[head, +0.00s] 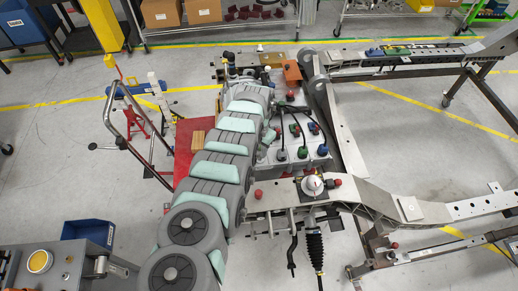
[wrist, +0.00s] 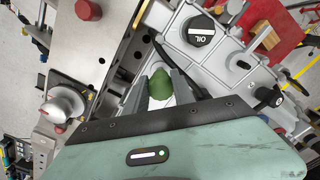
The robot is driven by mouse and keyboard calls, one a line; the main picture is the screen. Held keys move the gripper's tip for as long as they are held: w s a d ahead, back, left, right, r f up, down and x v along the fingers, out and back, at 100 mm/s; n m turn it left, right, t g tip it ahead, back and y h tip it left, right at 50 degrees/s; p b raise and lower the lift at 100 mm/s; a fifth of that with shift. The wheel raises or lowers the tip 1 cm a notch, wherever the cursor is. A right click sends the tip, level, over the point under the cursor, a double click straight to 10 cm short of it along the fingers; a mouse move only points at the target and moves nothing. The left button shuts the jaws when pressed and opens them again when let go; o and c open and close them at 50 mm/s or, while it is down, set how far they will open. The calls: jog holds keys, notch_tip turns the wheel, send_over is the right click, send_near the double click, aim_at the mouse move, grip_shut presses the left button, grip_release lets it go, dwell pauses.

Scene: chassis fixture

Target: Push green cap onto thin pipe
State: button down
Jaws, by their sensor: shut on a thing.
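My gripper (wrist: 161,84) is shut on a dark green cap (wrist: 160,86) in the wrist view. The cap's rounded, slightly pointed end shows between the two grey fingers, above the grey metal housing. In the head view my gripper is small and hard to make out beside the arm, near the housing's left side. I cannot single out the thin pipe in either view, and whether the held cap touches anything is unclear.
The grey housing (wrist: 240,68) carries a black OIL cap (wrist: 201,30). A silver dome (wrist: 66,103) and a red cap (wrist: 88,10) are at left in the wrist view. Blue and green caps (head: 302,152) stand on the housing. Metal chassis rails (head: 375,192) flank it.

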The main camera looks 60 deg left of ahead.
jog(key=shift+f+b, duration=0.7)
jog(key=shift+f, duration=0.25)
jog(key=shift+f+b, duration=0.4)
jog(key=shift+f, duration=0.1)
jog(key=c, duration=1)
grip_release()
jog(key=shift+o, duration=0.2)
notch_tip(320, 180, up, 6)
jog(key=p, duration=0.6)
jog(key=shift+r, duration=0.15)
